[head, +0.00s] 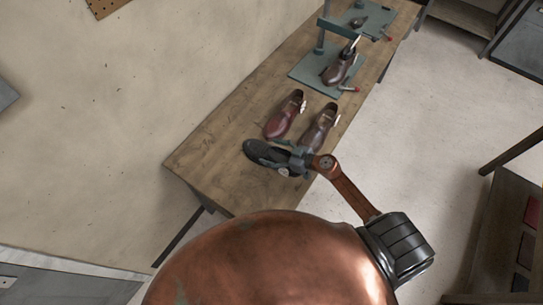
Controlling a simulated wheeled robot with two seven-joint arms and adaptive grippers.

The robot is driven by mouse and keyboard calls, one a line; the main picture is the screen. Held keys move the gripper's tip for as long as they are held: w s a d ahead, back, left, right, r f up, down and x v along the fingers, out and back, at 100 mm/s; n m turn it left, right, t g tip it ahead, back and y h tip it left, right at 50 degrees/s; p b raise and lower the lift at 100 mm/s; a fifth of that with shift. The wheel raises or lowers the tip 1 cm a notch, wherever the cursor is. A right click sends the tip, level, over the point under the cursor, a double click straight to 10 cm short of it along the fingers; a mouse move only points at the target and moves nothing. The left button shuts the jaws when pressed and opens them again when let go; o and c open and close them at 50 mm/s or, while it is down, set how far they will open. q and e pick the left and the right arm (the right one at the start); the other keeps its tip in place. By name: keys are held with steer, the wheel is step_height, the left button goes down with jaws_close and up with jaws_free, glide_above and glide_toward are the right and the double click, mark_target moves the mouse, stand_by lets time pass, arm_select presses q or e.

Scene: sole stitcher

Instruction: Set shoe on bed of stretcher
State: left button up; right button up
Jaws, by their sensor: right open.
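A black shoe (262,151) lies near the close end of the wooden workbench, toe to the left. My right gripper (298,158) is open at the heel end of this shoe and covers part of it. I cannot tell whether the fingers touch it. A green stretcher (305,66) with an upright post stands farther along the bench, with a dark brown shoe (338,70) on it. A second green stretcher (385,24) is at the far end with a small dark item on its bed. My left gripper is not in view.
A reddish-brown shoe (284,116) and a brown shoe (319,128) stand side by side just beyond the black shoe. The workbench (215,150) is bare on its near left. The wall runs along its left side. A shelf (503,235) stands at the lower right, with open floor between.

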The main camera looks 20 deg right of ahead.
steer(key=shift+f, duration=0.1)
steer(key=c, duration=1.6)
steer(key=shift+c, duration=1.1)
steer(key=shift+s, duration=0.1)
